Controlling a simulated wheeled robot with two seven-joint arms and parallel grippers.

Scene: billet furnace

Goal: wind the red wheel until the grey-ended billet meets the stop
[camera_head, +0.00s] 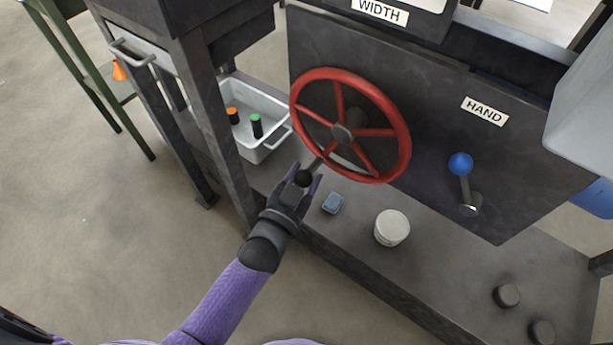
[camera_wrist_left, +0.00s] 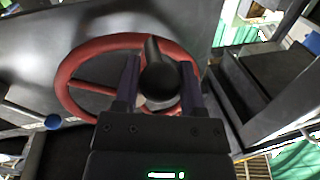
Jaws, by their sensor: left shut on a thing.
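The red wheel (camera_head: 404,150) stands on the dark panel, with spokes meeting at a grey hub. A black handle knob (camera_head: 303,178) sits at its lower left rim. My left gripper (camera_head: 304,184) is shut on this knob, with one finger on each side of it. In the left wrist view the black handle (camera_wrist_left: 158,72) lies between the two fingers of the gripper (camera_wrist_left: 160,85), in front of the red wheel (camera_wrist_left: 66,72). My right gripper is not in view. I see no grey-ended billet and no stop in either view.
A blue-knobbed lever (camera_head: 460,164) is right of the wheel, under the HAND label (camera_head: 485,111). A white pot (camera_head: 392,228) and a small blue block (camera_head: 332,203) stand on the ledge below. A white tray (camera_head: 254,153) holds orange-topped and green-topped cylinders.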

